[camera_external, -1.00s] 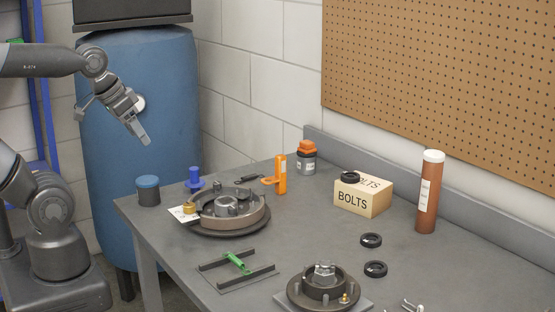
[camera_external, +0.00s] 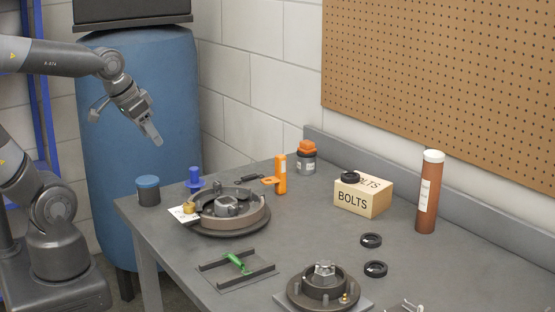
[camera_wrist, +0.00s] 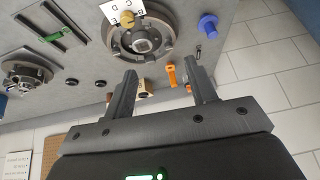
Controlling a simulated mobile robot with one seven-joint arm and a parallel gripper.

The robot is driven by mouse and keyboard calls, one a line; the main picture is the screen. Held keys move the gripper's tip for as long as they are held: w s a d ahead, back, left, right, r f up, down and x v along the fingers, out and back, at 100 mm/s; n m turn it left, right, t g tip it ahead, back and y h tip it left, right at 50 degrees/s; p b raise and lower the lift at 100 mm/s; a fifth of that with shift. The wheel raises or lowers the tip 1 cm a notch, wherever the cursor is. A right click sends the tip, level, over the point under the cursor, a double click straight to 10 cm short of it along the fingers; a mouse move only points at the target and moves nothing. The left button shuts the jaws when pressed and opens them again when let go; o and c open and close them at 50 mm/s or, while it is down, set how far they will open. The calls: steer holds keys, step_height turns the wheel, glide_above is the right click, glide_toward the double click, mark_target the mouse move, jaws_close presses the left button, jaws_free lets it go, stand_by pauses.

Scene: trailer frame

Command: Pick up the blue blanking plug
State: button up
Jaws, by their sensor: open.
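The blue blanking plug (camera_external: 194,180) stands upright on the far left part of the grey workbench, behind the brake drum assembly. It has a round flange around its middle. In the wrist view, a bright blue piece that looks like the plug (camera_wrist: 208,25) shows at the upper right, beyond my fingers. My gripper (camera_external: 154,138) is open and empty, in the air above and to the left of the plug, in front of the blue tank. Its two spread fingers (camera_wrist: 163,85) show in the wrist view with nothing held between them.
A blue-lidded dark container (camera_external: 148,192) stands left of the plug. The drum assembly (camera_external: 234,228) with a brass piece (camera_external: 189,207) and white card sits close on its right. An orange bracket (camera_external: 281,178) and orange-capped jar (camera_external: 307,160) stand further right. The blue tank (camera_external: 170,100) is behind.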

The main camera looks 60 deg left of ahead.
steer(key=w+a+f, duration=0.5)
steer(key=w, duration=0.3)
steer(key=n, duration=0.2)
glide_toward(192, 169)
steer(key=shift+y, duration=0.4)
steer(key=shift+d+x, duration=0.25)
steer(key=shift+x, duration=1.15)
steer(key=shift+d+x, duration=0.2)
steer(key=shift+x, duration=4.1)
steer(key=shift+w+a+r, duration=0.1)
steer(key=shift+a, duration=0.1)
steer(key=shift+c, duration=0.3)
steer(key=c, duration=1)
